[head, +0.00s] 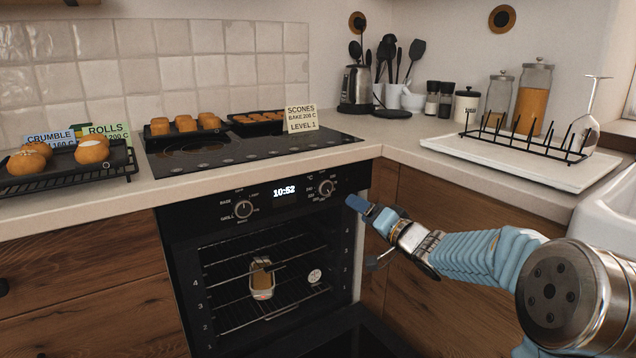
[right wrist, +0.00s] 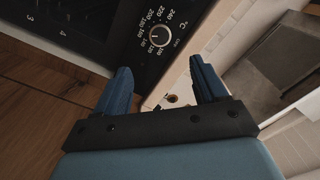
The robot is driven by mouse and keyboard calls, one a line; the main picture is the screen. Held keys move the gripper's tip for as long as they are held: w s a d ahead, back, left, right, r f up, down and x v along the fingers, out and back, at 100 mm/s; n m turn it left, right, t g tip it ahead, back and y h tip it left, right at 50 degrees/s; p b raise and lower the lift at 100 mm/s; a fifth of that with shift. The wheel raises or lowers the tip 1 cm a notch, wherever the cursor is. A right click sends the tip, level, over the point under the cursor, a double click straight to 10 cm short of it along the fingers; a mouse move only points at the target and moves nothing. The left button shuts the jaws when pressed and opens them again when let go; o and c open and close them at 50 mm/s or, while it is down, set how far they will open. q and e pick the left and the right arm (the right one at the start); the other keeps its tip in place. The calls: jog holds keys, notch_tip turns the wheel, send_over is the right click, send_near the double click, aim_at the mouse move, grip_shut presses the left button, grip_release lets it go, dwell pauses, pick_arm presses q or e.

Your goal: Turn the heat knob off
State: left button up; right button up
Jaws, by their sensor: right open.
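The heat knob (head: 326,188) is the right-hand dial on the oven's black control panel, beside the clock display reading 10:52. In the right wrist view the knob (right wrist: 159,36) is silver-rimmed, ringed by temperature numbers, and lies beyond the fingertips. My right gripper (head: 359,205) is a little right of and below the knob in the head view, apart from it. In the right wrist view its blue fingers (right wrist: 160,82) are spread and nothing is between them. My left gripper is not in view.
A second knob (head: 243,208) is left of the clock. Trays of baked goods and label cards stand on the hob and left counter. A drying rack (head: 520,140) stands at right.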

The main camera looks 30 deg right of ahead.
aim_at(326, 189)
jog(key=w, duration=0.9)
jog(key=w+a+p, duration=0.1)
jog(key=w, duration=0.3)
jog(key=shift+w, duration=0.25)
jog(key=c, duration=1.1)
jog(key=shift+o, duration=0.2)
